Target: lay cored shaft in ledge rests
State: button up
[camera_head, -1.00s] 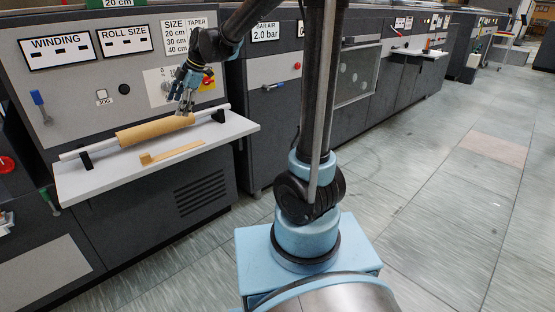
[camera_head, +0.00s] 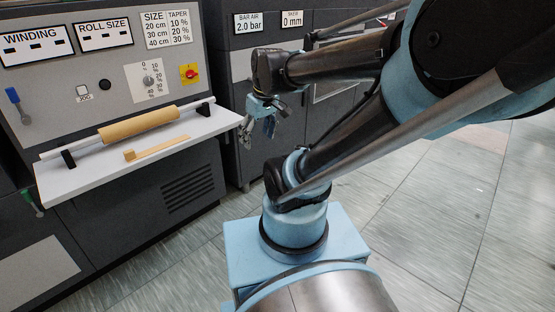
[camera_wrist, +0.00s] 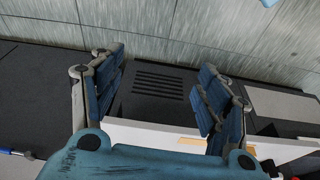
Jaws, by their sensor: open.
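The cored shaft is a grey rod (camera_head: 88,149) with a tan paper roll (camera_head: 140,125) around its middle. In the head view it lies across two black ledge rests, the left rest (camera_head: 68,159) and the right rest (camera_head: 203,106), above the white ledge (camera_head: 105,178). My gripper (camera_head: 258,132) is open and empty, off the right end of the ledge and apart from the shaft. In the wrist view my gripper (camera_wrist: 155,90) has its two blue fingers spread, with the white ledge (camera_wrist: 150,136) behind them.
A flat tan wooden piece (camera_head: 157,147) lies on the ledge in front of the roll. The machine panel (camera_head: 115,75) rises behind, with a red-and-yellow switch (camera_head: 189,73). Open floor (camera_head: 430,220) lies to the right.

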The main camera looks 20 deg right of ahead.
jog(key=s+d+f+m+h, duration=0.1)
jog(key=s+d+f+m, duration=0.4)
jog(key=s, duration=0.2)
jog(key=shift+f, duration=0.3)
dwell(0.9)
